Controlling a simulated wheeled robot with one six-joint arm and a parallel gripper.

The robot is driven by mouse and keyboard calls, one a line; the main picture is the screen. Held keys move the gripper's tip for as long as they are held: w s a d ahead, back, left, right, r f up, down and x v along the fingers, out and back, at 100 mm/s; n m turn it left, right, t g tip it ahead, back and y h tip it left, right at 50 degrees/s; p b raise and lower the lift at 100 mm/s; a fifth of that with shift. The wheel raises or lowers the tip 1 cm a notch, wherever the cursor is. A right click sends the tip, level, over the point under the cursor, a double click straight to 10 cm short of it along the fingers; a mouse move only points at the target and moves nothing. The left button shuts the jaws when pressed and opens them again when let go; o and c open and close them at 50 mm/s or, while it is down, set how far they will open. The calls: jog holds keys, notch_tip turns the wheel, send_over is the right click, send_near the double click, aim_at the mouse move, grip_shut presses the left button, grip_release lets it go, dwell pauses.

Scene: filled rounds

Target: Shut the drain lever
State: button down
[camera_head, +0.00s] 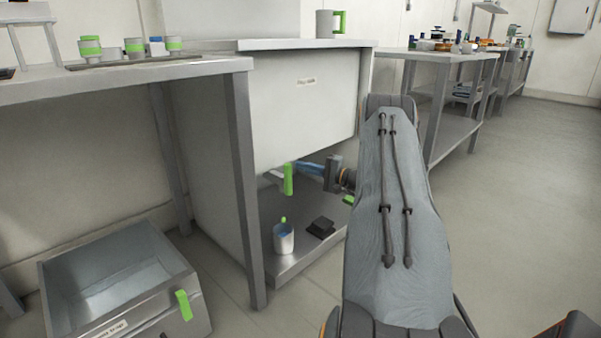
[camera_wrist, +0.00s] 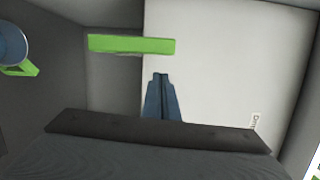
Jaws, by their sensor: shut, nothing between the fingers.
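The drain lever (camera_head: 288,179) is a bright green bar below the white labelled box. In the head view it hangs down upright, joined at its upper end to a pale stub. In the wrist view the green lever (camera_wrist: 131,45) lies across the picture, ahead of the fingertips. My gripper (camera_head: 298,165) has blue fingers and reaches in from the right, close to the lever. In the wrist view my gripper's fingers (camera_wrist: 161,76) are pressed together with nothing between them. A small gap shows between the tips and the lever there; I cannot tell the depth.
The white box (camera_head: 300,105) overhangs the lever. A table leg (camera_head: 243,190) stands left of the shelf. A metal bin (camera_head: 110,270) sits on the floor at left. Floor at right is clear.

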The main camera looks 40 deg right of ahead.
jog(key=d+p+v, duration=0.1)
jog(key=p+v, duration=0.1)
jog(key=v, duration=0.8)
jog(key=shift+d+p, duration=0.2)
jog(key=shift+p, duration=0.2)
